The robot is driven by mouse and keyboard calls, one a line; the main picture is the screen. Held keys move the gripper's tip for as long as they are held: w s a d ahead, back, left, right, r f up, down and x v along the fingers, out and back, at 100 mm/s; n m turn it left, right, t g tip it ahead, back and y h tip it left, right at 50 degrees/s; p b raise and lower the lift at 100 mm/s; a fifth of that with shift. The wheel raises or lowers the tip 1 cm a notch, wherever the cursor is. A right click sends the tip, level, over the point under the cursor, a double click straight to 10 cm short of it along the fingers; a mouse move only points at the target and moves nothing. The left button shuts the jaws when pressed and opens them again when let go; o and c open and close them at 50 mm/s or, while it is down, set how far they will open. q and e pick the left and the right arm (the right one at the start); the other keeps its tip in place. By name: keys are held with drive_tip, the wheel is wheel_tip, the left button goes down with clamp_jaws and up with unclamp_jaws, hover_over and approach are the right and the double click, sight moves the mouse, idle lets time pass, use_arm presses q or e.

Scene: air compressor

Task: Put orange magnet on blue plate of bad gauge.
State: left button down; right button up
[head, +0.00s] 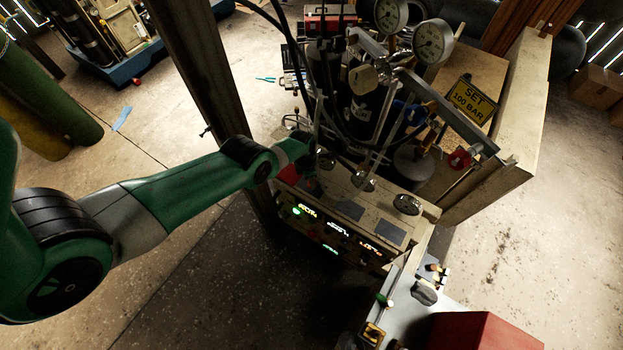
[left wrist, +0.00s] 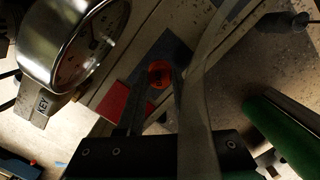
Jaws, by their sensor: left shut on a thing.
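The orange magnet (left wrist: 159,74) is a round orange-red disc in the left wrist view, between the fingertips of my left gripper (left wrist: 160,88). The gripper is shut on it. A dark grey-blue plate (left wrist: 172,48) lies behind the magnet; I cannot tell whether they touch. A red plate (left wrist: 122,106) lies beside it, near a round chrome-rimmed gauge (left wrist: 72,45). In the head view my left gripper (head: 312,172) is at the left end of the control panel, and the magnet is hidden. Two dark plates (head: 350,211) (head: 391,233) lie along the panel top.
The panel (head: 330,232) has lit readouts on its front and small gauges (head: 407,204) on top. Hoses, rods and two large gauges (head: 433,41) rise behind it. A yellow sign (head: 471,101) and a red box (head: 485,331) are to the right.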

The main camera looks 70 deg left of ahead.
sight(308, 185)
use_arm(q)
drive_tip(key=shift+f+b, duration=0.55)
drive_tip(key=shift+f, duration=0.05)
idle(0.7)
idle(0.4)
drive_tip(key=shift+c, duration=2.4)
unclamp_jaws()
drive_tip(key=shift+r, duration=0.1)
wheel_tip(308, 185, up, 12)
drive_tip(key=s+p, duration=0.1)
drive_tip(key=p, duration=1.2)
drive_tip(key=shift+s+f, duration=0.15)
drive_tip(key=shift+f, duration=0.1)
drive_tip(key=shift+a+f, duration=0.1)
